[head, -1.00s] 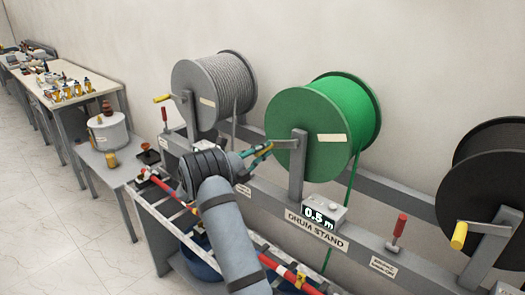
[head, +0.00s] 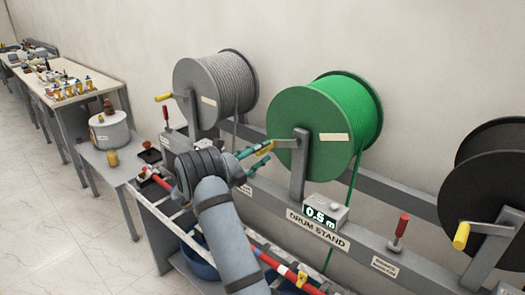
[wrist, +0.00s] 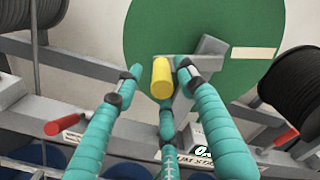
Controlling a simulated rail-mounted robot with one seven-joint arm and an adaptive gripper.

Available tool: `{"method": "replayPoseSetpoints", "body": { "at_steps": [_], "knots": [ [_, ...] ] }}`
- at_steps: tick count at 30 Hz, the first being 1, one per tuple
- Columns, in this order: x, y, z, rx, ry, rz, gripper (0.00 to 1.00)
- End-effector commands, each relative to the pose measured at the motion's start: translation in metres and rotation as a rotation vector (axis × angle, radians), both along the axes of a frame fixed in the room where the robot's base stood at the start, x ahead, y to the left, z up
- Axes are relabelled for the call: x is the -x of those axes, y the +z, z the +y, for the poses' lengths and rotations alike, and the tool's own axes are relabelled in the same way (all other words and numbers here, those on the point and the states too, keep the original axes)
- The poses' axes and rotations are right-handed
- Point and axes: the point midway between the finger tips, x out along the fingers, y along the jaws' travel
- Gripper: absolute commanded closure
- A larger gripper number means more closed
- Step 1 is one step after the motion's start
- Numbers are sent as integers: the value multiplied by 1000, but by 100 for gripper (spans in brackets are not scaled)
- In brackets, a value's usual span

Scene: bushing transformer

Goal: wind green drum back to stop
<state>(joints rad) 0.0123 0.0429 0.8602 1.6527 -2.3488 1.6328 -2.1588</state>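The green drum (head: 310,125) hangs on the drum stand (head: 265,203), with green cable running down from it. Its grey crank arm (head: 286,143) points left and ends in a yellow handle (wrist: 161,78). A display (head: 321,217) below reads 0.5 m. My gripper (head: 262,153) is at this handle. In the wrist view, its teal fingers (wrist: 160,70) are spread on both sides of the handle and below it, with gaps showing at the sides. Whether the lower finger touches the handle cannot be told.
A grey cable drum (head: 205,95) stands left and a black one (head: 490,175) right, each with a yellow-handled crank. Red-handled levers (head: 401,226) rise from the stand's front beam. A low table with a pot (head: 108,131) stands left. The floor at left is clear.

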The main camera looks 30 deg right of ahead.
Motion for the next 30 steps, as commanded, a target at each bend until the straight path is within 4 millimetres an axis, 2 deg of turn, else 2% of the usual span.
{"method": "replayPoseSetpoints", "body": {
  "at_steps": [6, 13, 19, 30],
  "knots": [
    [13, 0, 47, 0, 6, 0, 61],
    [26, 0, 85, 0, 3, 1, 61],
    [30, 0, 97, 0, 1, 0, 61],
    [30, 0, 96, -1, 0, 0, 61]
  ]
}}
